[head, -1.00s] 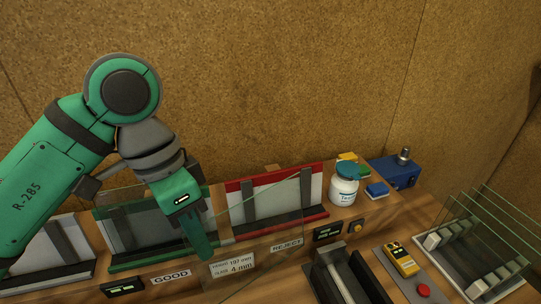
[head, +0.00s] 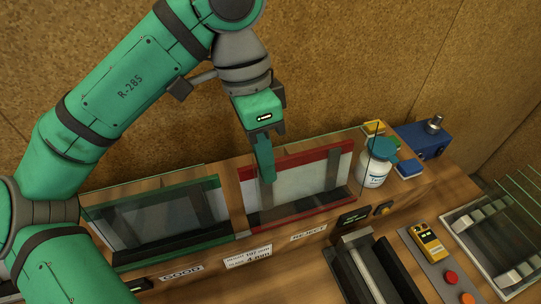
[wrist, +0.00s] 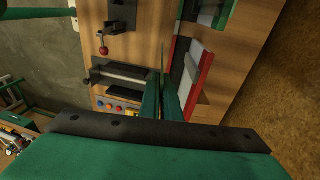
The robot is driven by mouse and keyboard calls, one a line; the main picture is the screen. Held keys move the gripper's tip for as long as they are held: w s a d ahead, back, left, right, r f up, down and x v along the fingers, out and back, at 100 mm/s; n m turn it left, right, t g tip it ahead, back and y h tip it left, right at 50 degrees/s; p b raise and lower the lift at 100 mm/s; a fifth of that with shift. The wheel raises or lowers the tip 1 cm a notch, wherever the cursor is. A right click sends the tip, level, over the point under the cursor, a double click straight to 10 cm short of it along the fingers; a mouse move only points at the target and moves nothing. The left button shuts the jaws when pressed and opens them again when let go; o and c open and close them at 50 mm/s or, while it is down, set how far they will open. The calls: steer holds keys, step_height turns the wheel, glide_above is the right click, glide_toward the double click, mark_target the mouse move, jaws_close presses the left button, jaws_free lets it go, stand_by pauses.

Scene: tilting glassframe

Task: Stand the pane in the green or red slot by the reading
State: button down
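My gripper (head: 265,165) is shut on the top of a clear glass pane (head: 360,160). The pane hangs upright in front of the red slot (head: 312,218); its left end is hard to make out. In the wrist view the pane shows nearly edge-on as a thin line (wrist: 162,62) at my gripper (wrist: 168,108), beside the red rack (wrist: 202,75). I cannot tell whether its lower edge touches the red slot. The green slot (head: 180,247) is to the left. A small dark display (head: 352,217) has lit text too small to read.
GOOD (head: 181,272) and REJECT (head: 309,231) labels and a size card (head: 247,257) line the front. A white jar (head: 375,168) and a blue box (head: 428,138) stand right of the red slot. A pane rack (head: 486,246), yellow meter (head: 427,243) and dark fixture (head: 385,268) are at right.

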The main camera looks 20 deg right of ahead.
steer(key=shift+s+a, duration=0.1)
steer(key=shift+s, duration=0.15)
steer(key=shift+s+d, duration=0.25)
steer(key=shift+d, duration=0.05)
steer(key=shift+w+d, duration=0.1)
steer(key=shift+w+f, duration=1.4)
steer(key=shift+w, duration=0.2)
steer(key=shift+w+f, duration=1.35)
steer(key=shift+w, duration=0.2)
steer(key=c, duration=1.9)
jaws_free()
steer(key=shift+f, duration=0.1)
